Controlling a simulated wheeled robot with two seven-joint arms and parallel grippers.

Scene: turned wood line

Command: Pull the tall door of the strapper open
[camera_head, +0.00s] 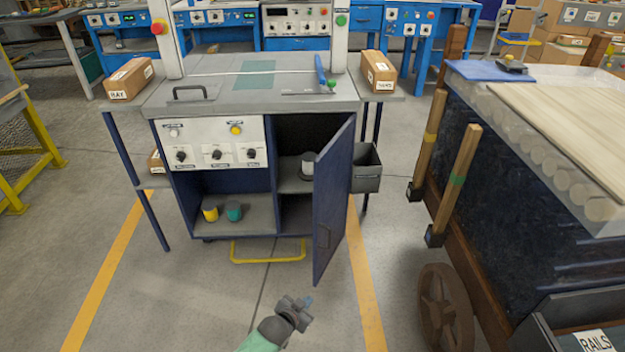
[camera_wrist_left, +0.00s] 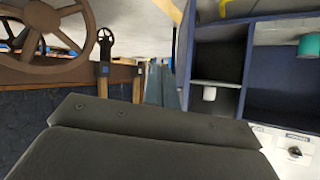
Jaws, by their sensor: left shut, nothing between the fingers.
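The strapper (camera_head: 215,85) is a dark blue cabinet with a grey top. Its tall door (camera_head: 333,205), hinged on the right, stands open and swung outward toward me. The open bay behind shows a shelf with a grey and white roll (camera_head: 308,166). My left gripper (camera_head: 305,303) is shut and empty, below and in front of the door, apart from it. The cabinet's open compartments also show in the left wrist view (camera_wrist_left: 217,60). My right gripper is not in view.
A wooden-railed cart (camera_head: 490,210) with a wheel (camera_head: 445,305) stands on the right. A dark grey bin (camera_head: 366,170) hangs beyond the door. A yellow floor bar (camera_head: 268,258) lies before the cabinet. Yellow fencing (camera_head: 35,150) is at left. Floor in front is clear.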

